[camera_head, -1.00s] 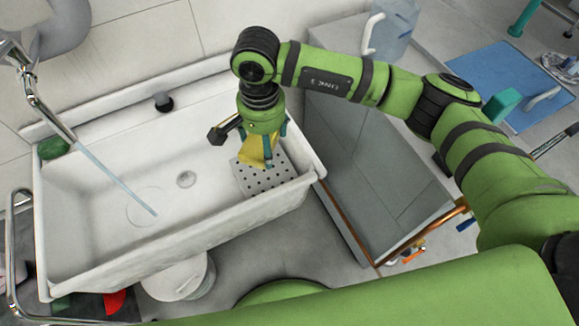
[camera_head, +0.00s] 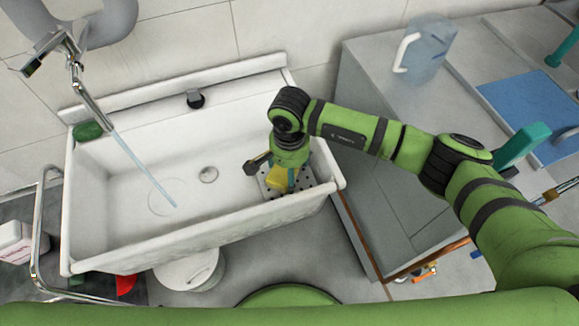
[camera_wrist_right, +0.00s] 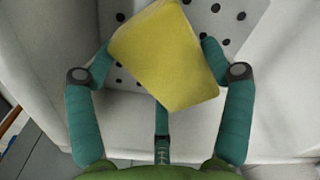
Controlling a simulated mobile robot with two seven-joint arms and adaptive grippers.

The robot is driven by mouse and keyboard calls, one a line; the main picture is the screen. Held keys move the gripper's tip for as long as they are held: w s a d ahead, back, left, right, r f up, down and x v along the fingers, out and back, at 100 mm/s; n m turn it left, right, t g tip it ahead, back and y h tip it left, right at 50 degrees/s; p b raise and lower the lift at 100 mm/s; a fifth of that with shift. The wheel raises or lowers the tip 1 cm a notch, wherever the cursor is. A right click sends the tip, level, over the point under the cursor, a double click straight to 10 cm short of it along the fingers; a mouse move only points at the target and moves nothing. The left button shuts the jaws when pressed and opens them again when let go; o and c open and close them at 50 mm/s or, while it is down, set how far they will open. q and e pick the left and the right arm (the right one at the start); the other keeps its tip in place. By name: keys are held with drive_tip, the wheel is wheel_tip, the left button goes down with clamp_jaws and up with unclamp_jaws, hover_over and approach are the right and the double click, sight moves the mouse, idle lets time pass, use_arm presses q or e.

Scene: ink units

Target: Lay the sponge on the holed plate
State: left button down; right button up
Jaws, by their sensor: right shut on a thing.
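A yellow sponge (camera_wrist_right: 168,58) is between the fingers of my right gripper (camera_wrist_right: 158,60), which is shut on it. In the head view the sponge (camera_head: 277,180) is partly hidden by the gripper (camera_head: 287,178). The grey holed plate (camera_head: 303,181) sits at the right end of the white sink. In the wrist view the plate (camera_wrist_right: 236,25) lies behind the sponge, which overlaps it. I cannot tell whether the sponge touches the plate. My left gripper is not in view.
The white sink (camera_head: 130,253) has raised walls around the plate. A tap (camera_head: 90,100) with a water stream stands at the left. A green item (camera_head: 88,131) lies on the left rim. A grey counter with a clear jug (camera_head: 428,48) is at the right.

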drive_tip(key=shift+f, duration=0.1)
drive_tip(key=shift+f+b, duration=0.1)
drive_tip(key=shift+b, duration=0.25)
drive_tip(key=o, duration=0.9)
drive_tip(key=shift+r+p, duration=0.35)
drive_tip(key=shift+r, duration=0.1)
wheel_tip(320, 180, up, 12)
drive_tip(key=shift+f+b, duration=0.2)
drive_tip(key=shift+b, duration=0.9)
